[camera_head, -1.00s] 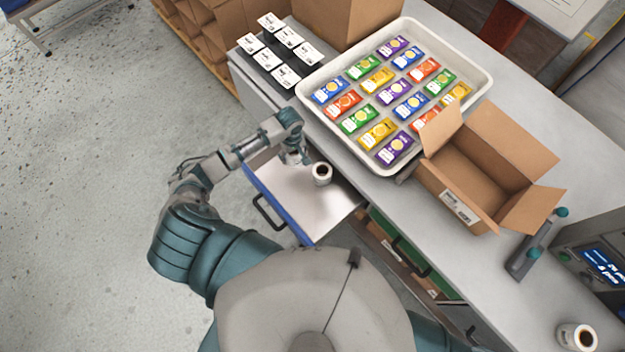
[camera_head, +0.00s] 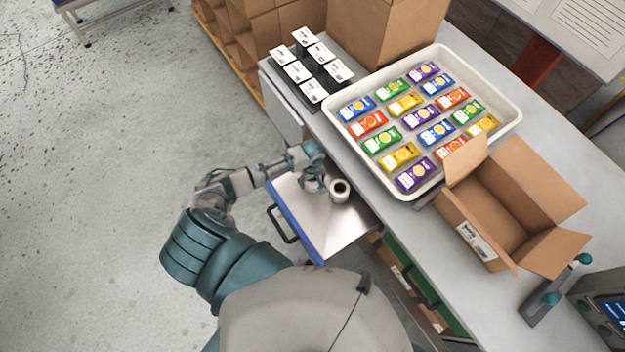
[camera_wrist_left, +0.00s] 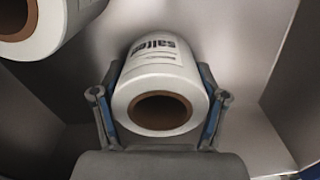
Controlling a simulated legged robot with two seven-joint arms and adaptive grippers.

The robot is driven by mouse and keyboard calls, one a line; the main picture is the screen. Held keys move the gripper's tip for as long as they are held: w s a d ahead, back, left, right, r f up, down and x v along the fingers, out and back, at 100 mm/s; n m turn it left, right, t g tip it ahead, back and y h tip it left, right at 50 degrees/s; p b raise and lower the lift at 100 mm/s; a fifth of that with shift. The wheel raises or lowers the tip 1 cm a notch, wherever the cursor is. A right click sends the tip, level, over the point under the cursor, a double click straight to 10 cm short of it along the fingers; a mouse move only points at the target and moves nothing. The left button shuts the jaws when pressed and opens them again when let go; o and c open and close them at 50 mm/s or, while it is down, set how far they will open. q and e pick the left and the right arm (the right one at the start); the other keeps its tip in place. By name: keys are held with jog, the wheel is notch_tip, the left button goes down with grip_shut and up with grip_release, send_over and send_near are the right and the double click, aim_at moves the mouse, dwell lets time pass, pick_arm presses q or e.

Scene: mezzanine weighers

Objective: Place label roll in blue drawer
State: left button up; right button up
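The blue drawer (camera_head: 298,230) is pulled open under the bench, with a blue front and a pale inside. One white label roll (camera_head: 339,191) stands upright in it, brown core showing; it seems to be the roll cut off at the upper left of the left wrist view (camera_wrist_left: 48,28). My left gripper (camera_head: 314,184) is down at the drawer beside that roll. In the left wrist view its fingers are closed against both sides of a second label roll (camera_wrist_left: 160,85), over the drawer floor. Whether this roll touches the floor is unclear. My right gripper is out of view.
A green drawer (camera_head: 431,295) is partly open to the right. On the bench are a white tray (camera_head: 375,172) of colourful packets, an open cardboard box (camera_head: 478,205), a black rack of white cards (camera_head: 313,70) and a machine (camera_head: 600,305).

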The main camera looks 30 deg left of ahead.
pick_arm(q)
jog(key=o, duration=0.4)
jog(key=shift+o, duration=0.2)
jog(key=shift+a, duration=0.2)
jog(key=shift+a, duration=0.1)
notch_tip(320, 180, up, 12)
jog(key=p, duration=0.1)
dwell(0.3)
